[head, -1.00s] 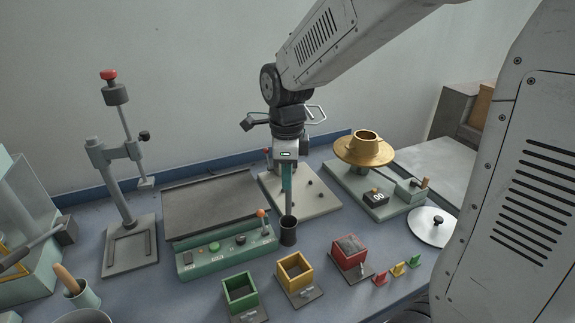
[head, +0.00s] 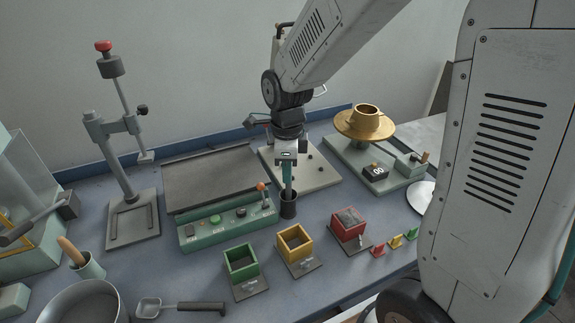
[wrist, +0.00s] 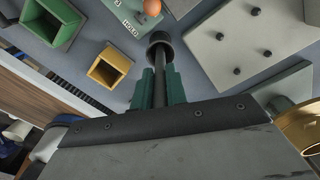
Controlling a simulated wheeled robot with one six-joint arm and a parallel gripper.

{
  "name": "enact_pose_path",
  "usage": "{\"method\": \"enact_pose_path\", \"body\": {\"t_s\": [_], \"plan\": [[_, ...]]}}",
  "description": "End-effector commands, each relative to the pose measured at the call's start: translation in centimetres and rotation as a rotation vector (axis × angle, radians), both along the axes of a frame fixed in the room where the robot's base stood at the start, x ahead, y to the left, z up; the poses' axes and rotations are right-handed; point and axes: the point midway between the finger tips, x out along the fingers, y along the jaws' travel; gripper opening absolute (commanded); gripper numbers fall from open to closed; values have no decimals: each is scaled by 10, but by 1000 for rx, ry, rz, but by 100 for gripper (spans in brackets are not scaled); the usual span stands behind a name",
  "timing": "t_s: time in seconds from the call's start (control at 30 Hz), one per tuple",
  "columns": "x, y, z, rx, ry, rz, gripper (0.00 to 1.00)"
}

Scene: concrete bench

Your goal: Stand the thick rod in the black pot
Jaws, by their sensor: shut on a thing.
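The black pot (head: 288,208) stands upright on the blue bench in front of the pale pegged plate. My gripper (head: 287,180), with teal fingers, points down right above the pot. It is shut on the thick rod (wrist: 160,90), a dark grey bar held upright. In the wrist view the rod runs from between the fingers to the mouth of the black pot (wrist: 160,40), and its lower end appears to be inside. The pot wall hides the rod's tip, so I cannot tell whether it touches the bottom.
The green control box (head: 225,228) with an orange-knobbed lever stands close left of the pot. Green (head: 242,264), yellow (head: 295,245) and red (head: 349,226) bins stand in front. The pegged plate (head: 318,176) is behind, and a gold turntable (head: 365,127) stands at right.

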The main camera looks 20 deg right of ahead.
Motion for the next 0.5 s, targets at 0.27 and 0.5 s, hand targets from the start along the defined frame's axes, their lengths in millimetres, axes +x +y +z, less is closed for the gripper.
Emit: {"method": "enact_pose_path", "body": {"t_s": [0.27, 0.5], "plan": [[0, 0, 0, 0, -1, 0, 0], [0, 0, 0, 0, -1, 0, 40]]}}
